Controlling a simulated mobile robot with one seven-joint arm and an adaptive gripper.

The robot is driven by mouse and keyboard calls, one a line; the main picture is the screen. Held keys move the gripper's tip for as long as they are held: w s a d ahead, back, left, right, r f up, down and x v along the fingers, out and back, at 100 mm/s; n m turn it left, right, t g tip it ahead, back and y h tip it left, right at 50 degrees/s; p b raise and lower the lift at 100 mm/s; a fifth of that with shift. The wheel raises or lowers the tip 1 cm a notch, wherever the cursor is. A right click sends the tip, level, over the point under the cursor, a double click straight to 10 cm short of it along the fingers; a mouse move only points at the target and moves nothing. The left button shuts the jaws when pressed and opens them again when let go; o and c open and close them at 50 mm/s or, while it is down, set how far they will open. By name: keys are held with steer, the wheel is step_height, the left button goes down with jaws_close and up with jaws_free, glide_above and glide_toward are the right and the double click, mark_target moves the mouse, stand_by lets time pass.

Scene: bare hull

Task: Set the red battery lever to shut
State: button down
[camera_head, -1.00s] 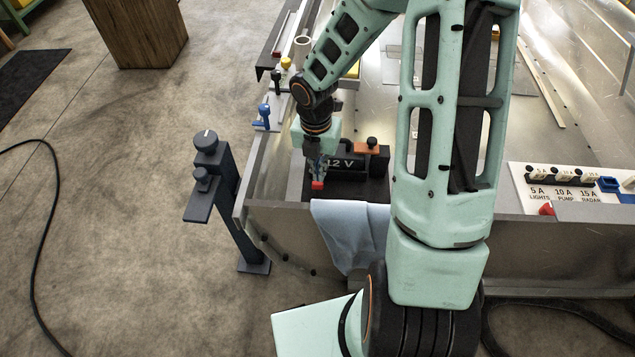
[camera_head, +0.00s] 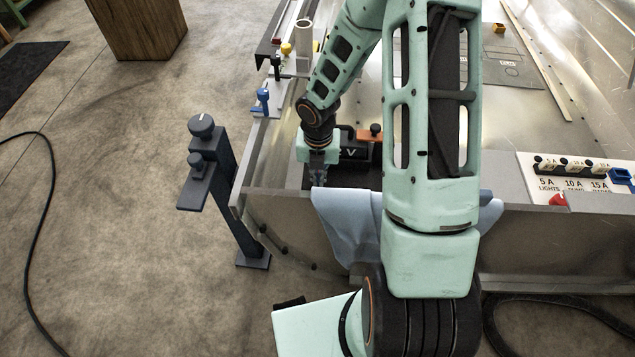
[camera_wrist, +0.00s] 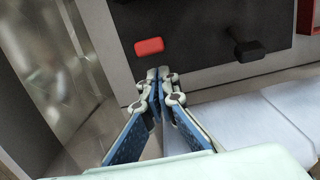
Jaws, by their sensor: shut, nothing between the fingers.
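The red lever's handle (camera_wrist: 149,46) shows in the wrist view as a small red block on a dark panel (camera_wrist: 205,70). It lies just beyond my fingertips and slightly left, with a small gap in the picture; I cannot tell the depth. My gripper (camera_wrist: 160,74) is shut and empty, its fingertips together over the panel's near edge. In the head view my gripper (camera_head: 317,184) points down beside the dark 12 V battery (camera_head: 355,150), inside the hull's near left corner. The red handle is hidden there. Its set position cannot be told.
A blue-grey cloth (camera_head: 345,222) hangs over the hull's near wall, right of my gripper. A black lever (camera_wrist: 250,48) is on the same panel. An orange part (camera_head: 368,134) tops the battery. A dark post with knobs (camera_head: 203,165) stands outside left. A fuse panel (camera_head: 545,170) is at right.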

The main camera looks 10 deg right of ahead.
steer(key=shift+w+d+f, duration=0.15)
steer(key=shift+w+d, duration=0.05)
steer(key=shift+w, duration=0.45)
steer(key=shift+w+d+r+p, duration=0.15)
steer(key=shift+w+r+p, duration=0.25)
steer(key=shift+p, duration=0.5)
steer(key=shift+w+d+f+p, duration=0.1)
steer(key=shift+w+f+p, duration=0.05)
steer(key=shift+w+p, duration=0.2)
steer(key=shift+w+d+f+p, duration=0.15)
steer(key=shift+w+p, duration=0.1)
steer(key=shift+w, duration=0.2)
